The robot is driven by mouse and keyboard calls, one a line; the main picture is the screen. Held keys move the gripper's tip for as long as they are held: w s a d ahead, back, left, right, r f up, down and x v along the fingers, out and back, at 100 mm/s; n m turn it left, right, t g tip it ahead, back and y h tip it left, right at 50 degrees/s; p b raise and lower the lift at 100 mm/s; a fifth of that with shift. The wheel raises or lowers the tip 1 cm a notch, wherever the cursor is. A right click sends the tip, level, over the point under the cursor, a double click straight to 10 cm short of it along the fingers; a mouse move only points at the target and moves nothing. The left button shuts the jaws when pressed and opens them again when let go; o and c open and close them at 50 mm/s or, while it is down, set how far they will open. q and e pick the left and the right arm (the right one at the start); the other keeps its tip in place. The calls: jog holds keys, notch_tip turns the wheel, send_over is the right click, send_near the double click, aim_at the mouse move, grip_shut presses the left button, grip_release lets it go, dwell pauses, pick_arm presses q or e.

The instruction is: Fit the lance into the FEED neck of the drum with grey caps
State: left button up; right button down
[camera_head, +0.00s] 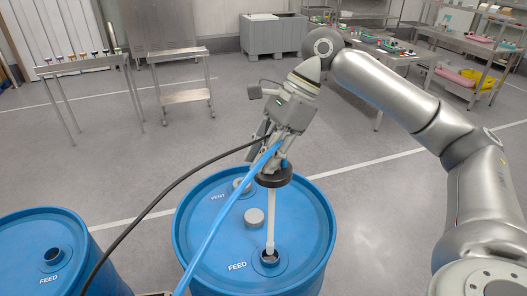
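My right gripper (270,153) comes in from the right and is shut on the upper part of the lance, above the blue drum in the middle. The lance (270,215) is a pale rod with a black collar (273,177), a blue hose and a black cable. It points down, nearly upright. Its lower tip is at the open FEED neck (269,259) of the middle drum (205,215); I cannot tell how far inside it is. A grey cap (254,217) sits on the drum top, and the VENT neck (241,186) is partly hidden behind the hose. My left gripper is out of view.
A second blue drum (40,235) with an open FEED neck (53,256) stands at the left. The blue hose (215,228) and black cable (150,207) cross in front. Benches, a grey crate (273,35) and shelves stand far back; the floor between is clear.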

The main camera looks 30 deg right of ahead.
aim_at(263, 177)
jog(key=shift+f, duration=0.15)
jog(key=shift+f+b, duration=0.45)
jog(key=shift+f, duration=2.15)
notch_tip(263, 177, down, 10)
jog(key=shift+f+b, duration=0.25)
jog(key=shift+b, duration=0.2)
notch_tip(263, 177, down, 15)
jog(key=c, duration=1.3)
grip_release()
jog(key=shift+r, duration=0.1)
jog(key=shift+o, duration=0.2)
jog(key=v, duration=1.2)
